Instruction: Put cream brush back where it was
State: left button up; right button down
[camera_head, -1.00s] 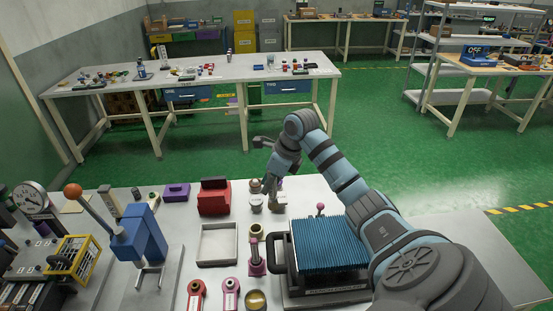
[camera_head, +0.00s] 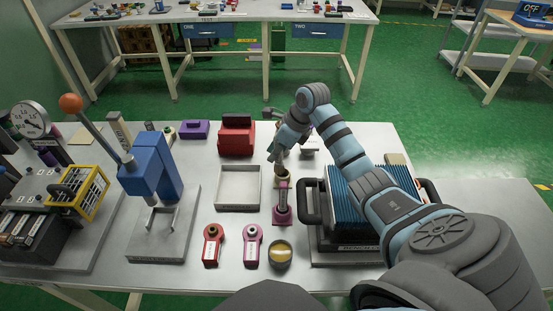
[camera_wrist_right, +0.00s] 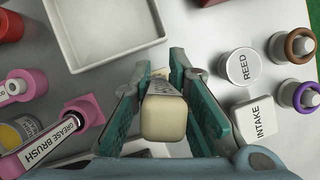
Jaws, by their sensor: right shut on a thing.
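My right gripper (camera_head: 283,158) is above the bench, right of the square tray. In the right wrist view the gripper (camera_wrist_right: 165,105) is shut on the cream brush (camera_wrist_right: 165,120), a cream block-ended handle with lettering along it. The brush is mostly hidden by the fingers in the head view. My left gripper is not in view.
The empty tray (camera_head: 222,187) is to the left. A finned blue block (camera_head: 345,185) with black handles is close to the right. Red (camera_head: 212,245) and pink (camera_head: 251,245) tagged pieces and a yellow tin (camera_head: 280,253) are in front. REED (camera_wrist_right: 238,67) and INTAKE (camera_wrist_right: 254,120) pieces stand beyond.

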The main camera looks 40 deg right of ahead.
jog(key=s, duration=0.1)
jog(key=s+f, duration=0.1)
jog(key=s, duration=0.1)
jog(key=shift+a+f, duration=0.15)
jog(key=shift+f, duration=0.05)
jog(key=c, duration=1.7)
grip_release()
jog(key=shift+w+f, duration=0.1)
jog(key=shift+w, duration=0.05)
jog(key=shift+o, duration=0.7)
jog(key=shift+w+d+f, duration=0.2)
jog(key=shift+w, duration=0.1)
jog(key=shift+s+r, duration=0.1)
jog(key=shift+s, duration=0.1)
jog(key=v, duration=0.4)
jog(key=w+d+p+v, duration=0.1)
jog(key=v, duration=0.1)
jog(key=shift+r, duration=0.1)
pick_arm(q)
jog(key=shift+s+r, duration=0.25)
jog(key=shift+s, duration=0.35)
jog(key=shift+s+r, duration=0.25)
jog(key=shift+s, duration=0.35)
pick_arm(e)
send_near(281, 161)
jog(key=shift+d+r, duration=0.15)
jog(key=shift+r, duration=0.4)
jog(key=shift+d+r, duration=0.15)
jog(key=shift+r, duration=0.4)
